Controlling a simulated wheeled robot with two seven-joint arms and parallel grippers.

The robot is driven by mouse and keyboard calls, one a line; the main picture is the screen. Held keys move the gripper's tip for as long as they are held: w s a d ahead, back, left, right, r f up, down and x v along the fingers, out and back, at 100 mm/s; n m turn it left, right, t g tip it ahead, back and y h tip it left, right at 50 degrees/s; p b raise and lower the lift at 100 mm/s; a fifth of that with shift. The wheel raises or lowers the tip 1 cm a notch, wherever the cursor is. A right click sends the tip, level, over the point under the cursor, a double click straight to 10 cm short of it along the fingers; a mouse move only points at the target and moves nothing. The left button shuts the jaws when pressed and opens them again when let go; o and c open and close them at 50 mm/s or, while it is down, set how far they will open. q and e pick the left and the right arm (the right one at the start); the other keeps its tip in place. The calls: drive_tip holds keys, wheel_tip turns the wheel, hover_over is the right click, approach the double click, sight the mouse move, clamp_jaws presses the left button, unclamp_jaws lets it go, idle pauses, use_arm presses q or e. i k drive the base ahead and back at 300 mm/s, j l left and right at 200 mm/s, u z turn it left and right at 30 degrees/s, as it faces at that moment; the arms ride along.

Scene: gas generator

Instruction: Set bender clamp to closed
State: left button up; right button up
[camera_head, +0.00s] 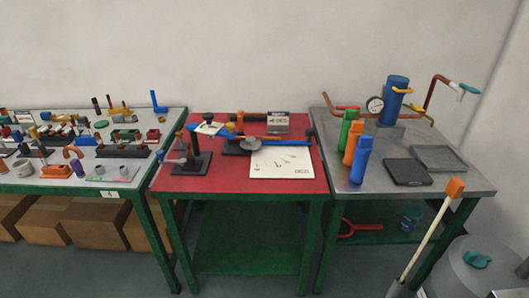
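A tool that looks like the bender (250,144) sits on the red tabletop (230,185) of the middle table. Neither of my grippers shows in the head view.
A white sheet (281,162) lies on the red table. The left table (120,183) is crowded with small parts. The right grey table (345,178) holds green, orange and blue bottles and a blue cylinder (393,100) with a gauge. An orange-tipped stick (431,230) rises at front right.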

sight(240, 114)
drive_tip(key=j+z, duration=0.2)
drive_tip(key=z, duration=0.25)
drive_tip(key=i+j+z, duration=0.1)
drive_tip(key=j+z, duration=0.15)
drive_tip(key=z, duration=0.25)
drive_tip(key=j+z, duration=0.2)
drive_tip(key=z, duration=0.25)
drive_tip(key=j+z, duration=0.25)
drive_tip(key=z, duration=0.2)
